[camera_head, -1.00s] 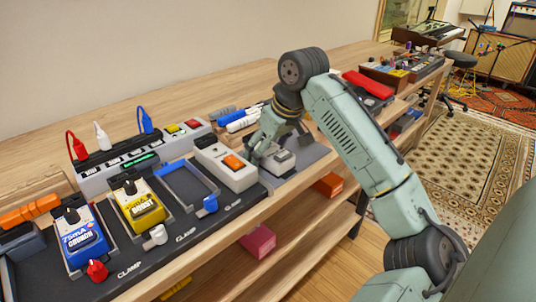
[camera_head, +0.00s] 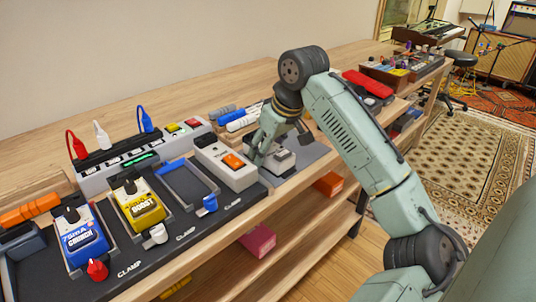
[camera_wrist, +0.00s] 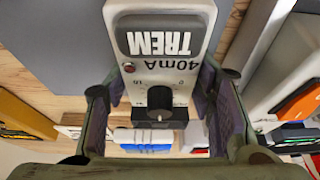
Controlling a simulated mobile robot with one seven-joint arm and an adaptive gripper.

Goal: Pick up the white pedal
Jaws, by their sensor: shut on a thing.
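The white pedal (camera_wrist: 165,60) fills the top middle of the wrist view, with a dark "TREM" footswitch pad, "40mA" lettering and a black knob. In the head view the pale pedal (camera_head: 283,160) is on the grey mat right of the pedalboard. My gripper (camera_wrist: 158,105) is shut on it, with a finger on each side. In the head view my gripper (camera_head: 281,143) is above and around the pedal, partly hiding it. I cannot tell whether the pedal is clear of the mat.
A white unit with an orange switch (camera_head: 230,168) stands close on the left. The pedalboard (camera_head: 130,262) holds a blue pedal (camera_head: 84,240), a yellow pedal (camera_head: 138,204) and an empty blue-edged bay (camera_head: 187,184). Cable rolls (camera_head: 236,118) lie behind. A red case (camera_head: 368,86) is farther right.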

